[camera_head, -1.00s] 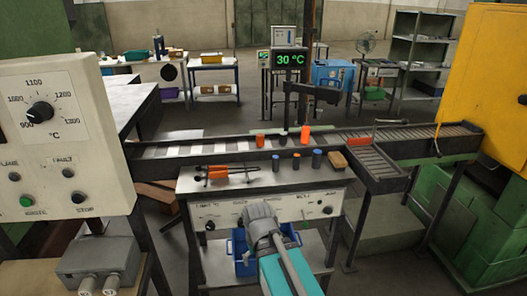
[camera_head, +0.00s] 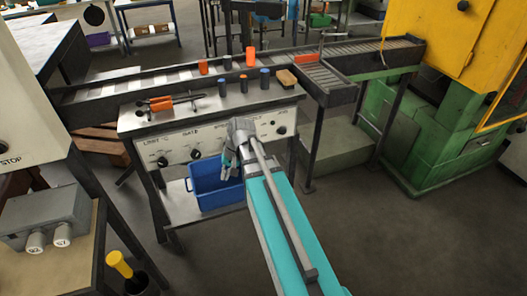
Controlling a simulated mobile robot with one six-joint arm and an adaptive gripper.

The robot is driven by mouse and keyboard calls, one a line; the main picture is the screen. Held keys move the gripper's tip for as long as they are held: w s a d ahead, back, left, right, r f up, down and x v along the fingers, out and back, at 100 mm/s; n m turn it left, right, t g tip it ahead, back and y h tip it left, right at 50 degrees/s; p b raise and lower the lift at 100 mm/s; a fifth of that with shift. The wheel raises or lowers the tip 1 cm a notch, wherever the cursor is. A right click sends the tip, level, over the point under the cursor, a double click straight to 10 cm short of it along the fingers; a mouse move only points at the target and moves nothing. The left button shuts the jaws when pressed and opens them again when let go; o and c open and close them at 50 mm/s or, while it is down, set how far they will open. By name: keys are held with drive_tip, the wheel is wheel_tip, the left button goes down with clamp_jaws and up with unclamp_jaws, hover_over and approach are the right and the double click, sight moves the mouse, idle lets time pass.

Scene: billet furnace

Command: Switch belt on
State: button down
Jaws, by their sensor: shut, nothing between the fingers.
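The white control panel (camera_head: 178,145) is on the front of the bench below the conveyor. It has a LIMIT knob (camera_head: 162,161), a GATE knob (camera_head: 195,154) and a JOG knob (camera_head: 281,130). My arm crosses the panel between GATE and JOG. It covers most of the label there and any belt switch under it. The conveyor belt (camera_head: 120,86) runs behind the bench. My gripper (camera_head: 228,172) is shut and empty, in front of the panel and the blue bin. It is small and partly covered by my wrist, so contact cannot be told.
The blue bin (camera_head: 205,188) stands on the shelf below the panel. A grey box (camera_head: 45,222) stands at left, a yellow machine (camera_head: 420,45) at right. Floor at right is clear.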

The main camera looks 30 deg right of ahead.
drive_tip(key=w+d+f+m+t+y+b, duration=0.2)
drive_tip(key=w+d+m+y+b, duration=0.15)
drive_tip(key=d, duration=0.35)
drive_tip(key=w+d+f+m+t+y+b, duration=0.1)
drive_tip(key=w+d+f+m+y+b, duration=0.1)
drive_tip(key=w+d+b, duration=0.4)
drive_tip(key=s+d+m+t+y+b, duration=0.1)
drive_tip(key=d+t+b, duration=0.4)
drive_tip(key=d, duration=1.2)
drive_tip(key=shift+s+d+f+m+y+b, duration=0.25)
drive_tip(key=shift+d+m+y+b, duration=0.15)
drive_tip(key=shift+m+y+b, duration=0.55)
drive_tip(key=shift+w+a, duration=0.1)
drive_tip(key=b+x, duration=0.2)
drive_tip(key=x, duration=0.7)
drive_tip(key=shift+w+a+f, duration=0.2)
drive_tip(key=shift+a+f, duration=0.05)
drive_tip(key=shift+w+a+r+m, duration=0.1)
drive_tip(key=shift+w+a+m, duration=0.1)
drive_tip(key=shift+a+m, duration=0.1)
